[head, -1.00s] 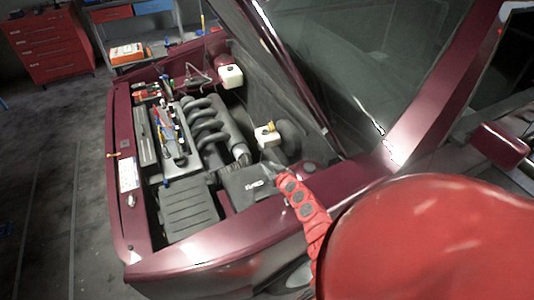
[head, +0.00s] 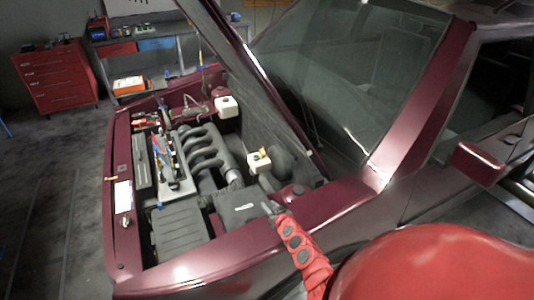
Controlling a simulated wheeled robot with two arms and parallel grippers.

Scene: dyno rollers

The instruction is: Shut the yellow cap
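A small yellow cap (head: 262,153) sits on top of a white reservoir (head: 259,164) at the rear of the engine bay, near the windscreen side. It is too small to tell clearly whether the cap is tilted open. My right gripper (head: 270,208) is at the end of the red arm, over the near edge of the engine bay, in front of the reservoir and apart from it. Its fingers are tiny and dark here, so open or shut cannot be told. I see nothing held in it. My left gripper is not in view.
The raised bonnet (head: 262,75) slants behind the reservoir. A black box (head: 237,207) and the engine's curved pipes (head: 203,148) lie left of it. A second white reservoir (head: 227,107) stands further back. The maroon fender (head: 230,250) runs along the near side.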

